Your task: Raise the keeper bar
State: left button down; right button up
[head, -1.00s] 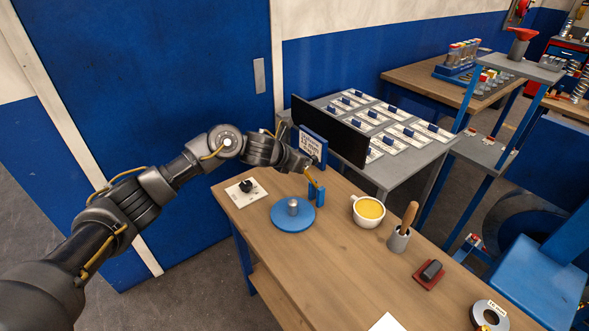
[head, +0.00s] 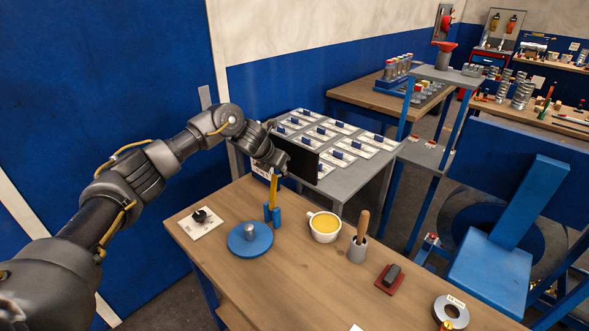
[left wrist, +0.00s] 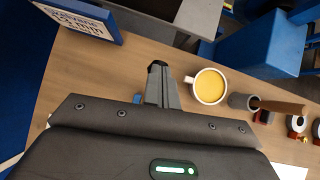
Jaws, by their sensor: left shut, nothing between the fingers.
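A yellow bar (head: 274,190) stands nearly upright out of a small blue bracket (head: 272,215) on the wooden bench; it looks like the keeper bar. My left gripper (head: 278,168) is at the top of this bar, and I cannot tell whether they touch. In the left wrist view its fingers (left wrist: 158,72) are shut with nothing between them. There the yellow bar is hidden, and only a bit of blue shows beside the fingers. My right gripper is in neither view.
The bench (head: 310,275) holds a blue disc (head: 238,248), a cup of yellow liquid (head: 324,227), a grey pot with a wooden handle (head: 357,250) and a white card (head: 199,223). A dark panel (head: 305,164) stands behind the gripper.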

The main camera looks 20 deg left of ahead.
pick_arm(q)
jog(key=shift+d, duration=0.1)
jog(key=shift+w, duration=0.1)
dwell(0.4)
jog(key=shift+w+d+r+p, duration=0.1)
jog(key=shift+d+r+p, duration=0.05)
jog(key=shift+r+p, duration=0.4)
notch_tip(320, 180, up, 9)
jog(key=p, duration=0.6)
jog(key=shift+s+d, duration=0.2)
jog(key=shift+s, duration=0.1)
